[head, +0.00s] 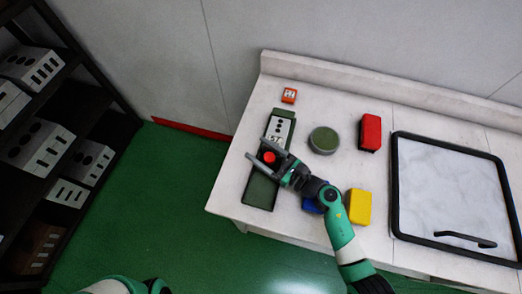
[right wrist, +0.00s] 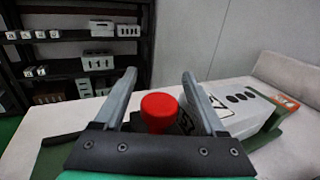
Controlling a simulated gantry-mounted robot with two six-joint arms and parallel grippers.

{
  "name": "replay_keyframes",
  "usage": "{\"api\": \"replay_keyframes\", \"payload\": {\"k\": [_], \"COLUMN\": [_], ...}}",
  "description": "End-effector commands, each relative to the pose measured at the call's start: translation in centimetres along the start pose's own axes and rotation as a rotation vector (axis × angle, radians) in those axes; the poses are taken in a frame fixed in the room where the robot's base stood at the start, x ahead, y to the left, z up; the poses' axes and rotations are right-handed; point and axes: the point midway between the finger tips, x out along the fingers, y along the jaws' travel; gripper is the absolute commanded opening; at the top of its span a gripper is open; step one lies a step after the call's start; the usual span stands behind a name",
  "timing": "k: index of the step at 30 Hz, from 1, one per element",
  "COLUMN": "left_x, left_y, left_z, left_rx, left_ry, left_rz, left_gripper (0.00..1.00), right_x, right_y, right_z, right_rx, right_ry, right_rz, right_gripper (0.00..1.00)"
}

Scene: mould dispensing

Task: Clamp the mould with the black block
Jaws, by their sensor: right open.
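The mould (head: 281,127) is a white block with black round holes and black marking, lying on a long dark green base (head: 261,192). In the right wrist view, the mould (right wrist: 238,98) is on the right. A red round knob (head: 268,157) is at the mould's near end; it also shows in the right wrist view (right wrist: 160,112). I cannot make out a separate black block; what is under the knob is hidden. My right gripper (head: 254,148) is open, its fingers on either side of the knob with visible gaps (right wrist: 160,72). My left gripper is out of view.
On the white table (head: 233,180) are an orange-red item (head: 289,95), a round green-topped dish (head: 324,140), and red (head: 370,132), yellow (head: 358,206) and blue (head: 312,205) blocks. A black-framed panel (head: 450,180) lies right. Dark shelves (head: 85,110) stand left.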

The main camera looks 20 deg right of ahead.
Motion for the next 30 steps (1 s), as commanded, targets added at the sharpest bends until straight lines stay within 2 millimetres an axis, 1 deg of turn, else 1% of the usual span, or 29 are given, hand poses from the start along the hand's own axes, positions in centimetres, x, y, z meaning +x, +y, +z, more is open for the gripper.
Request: {"api": "replay_keyframes", "payload": {"k": [6, 7, 11, 12, 14, 15, 17, 18, 19, 30], "left_x": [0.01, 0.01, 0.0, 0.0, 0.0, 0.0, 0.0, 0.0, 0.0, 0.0], "left_y": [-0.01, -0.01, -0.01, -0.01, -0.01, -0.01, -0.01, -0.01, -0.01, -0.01], "left_z": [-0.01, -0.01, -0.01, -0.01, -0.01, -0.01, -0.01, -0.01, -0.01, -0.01], "left_rx": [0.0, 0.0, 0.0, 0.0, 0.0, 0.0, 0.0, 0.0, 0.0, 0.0], "left_ry": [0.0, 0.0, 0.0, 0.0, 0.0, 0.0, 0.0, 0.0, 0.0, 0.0], "left_rz": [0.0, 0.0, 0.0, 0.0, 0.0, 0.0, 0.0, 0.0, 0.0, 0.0], "left_gripper": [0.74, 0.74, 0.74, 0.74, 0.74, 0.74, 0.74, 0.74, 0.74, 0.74], "right_x": [0.07, 0.07, 0.05, 0.05, 0.04, 0.04, 0.04, 0.04, 0.03, 0.03], "right_y": [-0.01, -0.01, -0.01, -0.02, -0.01, -0.01, -0.01, -0.01, -0.01, -0.01], "right_z": [0.01, 0.01, 0.01, 0.0, 0.01, 0.0, 0.0, 0.0, 0.0, 0.0], "right_rx": [0.0, 0.0, 0.0, 0.0, 0.0, 0.0, 0.0, 0.0, 0.0, 0.0], "right_ry": [0.001, 0.001, 0.0, 0.0, 0.0, 0.0, 0.0, 0.0, 0.0, 0.0], "right_rz": [-0.001, -0.001, -0.001, -0.001, -0.001, -0.001, 0.0, 0.0, -0.001, 0.0], "right_gripper": [0.73, 0.69, 0.46, 0.38, 0.28, 0.2, 0.1, 0.02, 0.0, 0.0]}}
